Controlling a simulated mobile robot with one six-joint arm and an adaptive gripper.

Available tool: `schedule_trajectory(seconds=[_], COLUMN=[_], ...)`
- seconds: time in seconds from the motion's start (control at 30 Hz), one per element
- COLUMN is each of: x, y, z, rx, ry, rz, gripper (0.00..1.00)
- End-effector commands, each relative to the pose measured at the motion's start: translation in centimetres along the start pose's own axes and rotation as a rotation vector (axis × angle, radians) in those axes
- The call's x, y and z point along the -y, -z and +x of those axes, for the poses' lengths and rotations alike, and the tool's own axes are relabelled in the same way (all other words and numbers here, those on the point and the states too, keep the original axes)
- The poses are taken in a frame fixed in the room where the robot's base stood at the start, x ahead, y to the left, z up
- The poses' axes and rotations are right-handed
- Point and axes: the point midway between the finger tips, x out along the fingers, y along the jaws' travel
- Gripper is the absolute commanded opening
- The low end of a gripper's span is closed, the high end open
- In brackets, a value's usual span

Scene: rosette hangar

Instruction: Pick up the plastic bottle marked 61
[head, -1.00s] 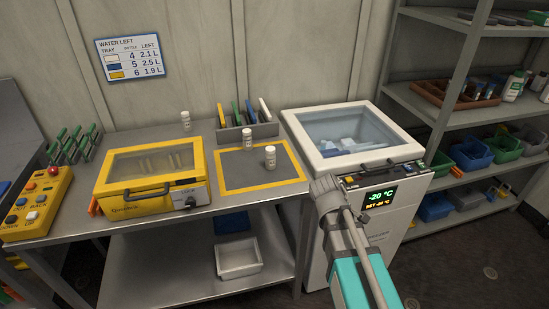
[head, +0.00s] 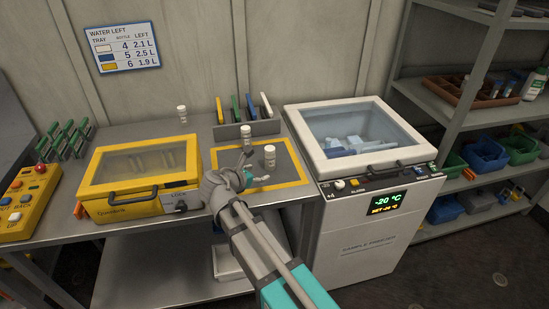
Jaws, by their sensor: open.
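Three small white bottles stand upright on the steel bench. Another bottle (head: 246,132) stands near the mat's back edge. The third bottle (head: 182,113) is farther left, behind the yellow box. Their marks are too small to read, so I cannot tell which is 61. My gripper (head: 256,168) is open and empty over the mat's front left part, just in front and to the left of the front bottle. I cannot tell whether it touches that bottle.
A yellow lidded box (head: 140,207) is left of the mat. A rack of coloured panels (head: 248,128) stands behind it. A white freezer (head: 372,175) is close on the right. A green rack (head: 66,147) and yellow button panel (head: 22,200) are at far left.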

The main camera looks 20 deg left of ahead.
Motion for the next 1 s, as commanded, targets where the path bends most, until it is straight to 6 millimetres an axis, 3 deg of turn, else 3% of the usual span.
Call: schedule_trajectory(seconds=[0.2,0.6,0.77,1.0], x=[-2.0,-1.9,-1.9,-2.0], y=[0.3,0.1,0.2,0.2], z=[-1.7,-1.4,-0.5,2.7], rx=[0.04,0.043,0.042,0.042], ry=[-0.039,-0.036,-0.035,-0.033], rz=[-0.092,-0.095,-0.094,-0.094], gripper=[0.82,0.82,0.82,0.82])
